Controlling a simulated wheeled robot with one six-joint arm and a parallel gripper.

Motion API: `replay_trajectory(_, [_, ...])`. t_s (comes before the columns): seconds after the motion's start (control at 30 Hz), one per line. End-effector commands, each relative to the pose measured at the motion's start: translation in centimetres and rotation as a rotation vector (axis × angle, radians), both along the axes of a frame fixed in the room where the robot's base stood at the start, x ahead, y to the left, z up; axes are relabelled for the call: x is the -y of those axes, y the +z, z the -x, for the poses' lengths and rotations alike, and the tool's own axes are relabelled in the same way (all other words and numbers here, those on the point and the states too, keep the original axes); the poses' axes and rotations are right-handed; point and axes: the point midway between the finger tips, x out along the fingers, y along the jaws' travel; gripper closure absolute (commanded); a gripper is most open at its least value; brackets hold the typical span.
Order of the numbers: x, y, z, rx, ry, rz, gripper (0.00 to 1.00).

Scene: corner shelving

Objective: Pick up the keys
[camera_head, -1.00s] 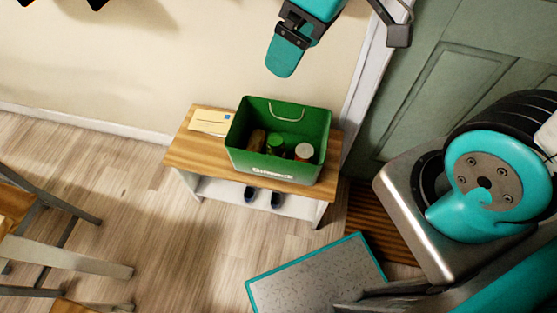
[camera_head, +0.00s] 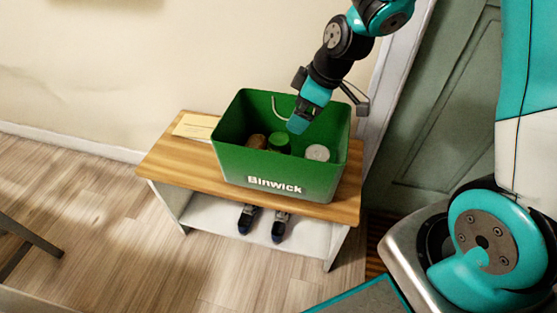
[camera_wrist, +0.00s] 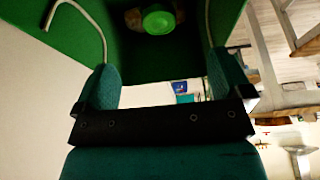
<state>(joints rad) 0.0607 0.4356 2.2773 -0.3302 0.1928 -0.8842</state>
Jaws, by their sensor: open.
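I cannot make out any keys in either view. A green bin (camera_head: 265,170) marked "Binwick" stands on a wooden bench; part of its inside is hidden by its front wall and my arm. In it I see a green-lidded jar (camera_head: 279,142), a white-topped jar (camera_head: 317,153) and a brown item (camera_head: 256,141). My gripper (camera_head: 298,123) is over the back right part of the bin, pointing down. In the wrist view my gripper (camera_wrist: 165,78) has its two fingers apart with nothing held between them, and the green lid (camera_wrist: 158,18) shows beyond them.
The bench (camera_head: 170,158) has a pale envelope (camera_head: 196,127) at its left end. Dark shoes (camera_head: 263,224) are on its white lower shelf (camera_head: 210,215). A wire handle (camera_head: 281,108) is at the bin's back wall.

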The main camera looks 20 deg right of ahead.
Motion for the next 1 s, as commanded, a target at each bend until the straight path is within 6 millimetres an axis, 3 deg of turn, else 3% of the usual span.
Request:
replay_trajectory(0.03, [-0.5,-1.6,-0.3,-0.004,0.002,0.000,0.03])
replay_trajectory(0.3, [-2.3,-6.9,-1.6,-0.003,0.002,-0.001,0.03])
replay_trajectory(0.63, [-3.0,-8.9,-2.3,-0.001,-0.001,-0.001,0.03])
replay_trajectory(0.9, [-4.3,-12.5,-3.6,-0.002,0.000,-0.001,0.03])
replay_trajectory(1.0, [-4.6,-13.0,-3.8,-0.001,-0.001,-0.001,0.03])
